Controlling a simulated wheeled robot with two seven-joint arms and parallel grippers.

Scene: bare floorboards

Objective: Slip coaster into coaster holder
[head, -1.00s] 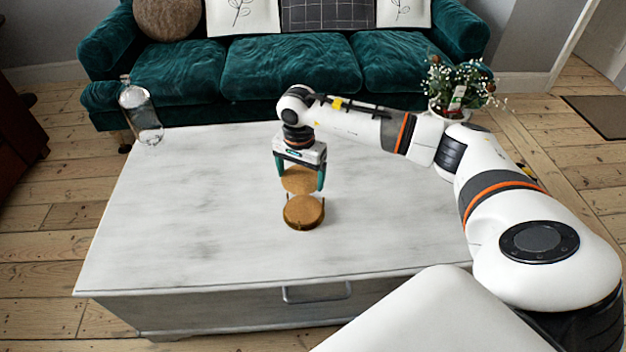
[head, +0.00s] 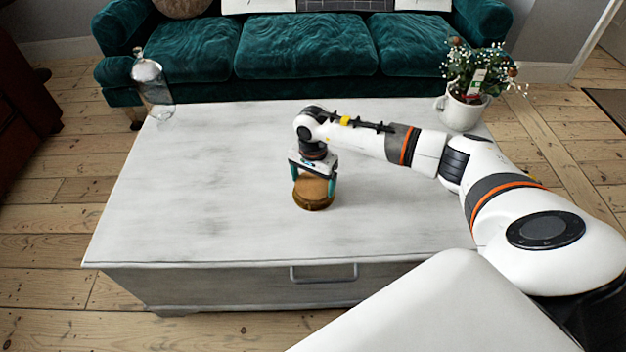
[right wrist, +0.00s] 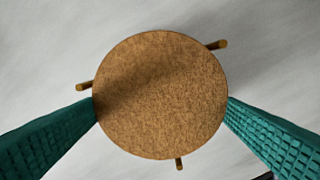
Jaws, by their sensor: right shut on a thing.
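A round cork coaster (right wrist: 160,95) is held edge to edge between the teal fingers of my right gripper (head: 314,187). In the head view the coaster (head: 311,187) sits low at the round brown coaster holder (head: 313,204), lying about flat. In the right wrist view three holder posts (right wrist: 217,45) show around the coaster's rim, outside it. The coaster hides the inside of the holder, so I cannot tell whether it touches what is below. My left gripper is not in view.
The holder stands on a whitewashed chest table (head: 200,190) with wide clear space around it. A glass bottle (head: 152,88) is at the far left corner. A potted white-flowered plant (head: 465,108) stands at the far right. A green sofa (head: 305,50) is behind.

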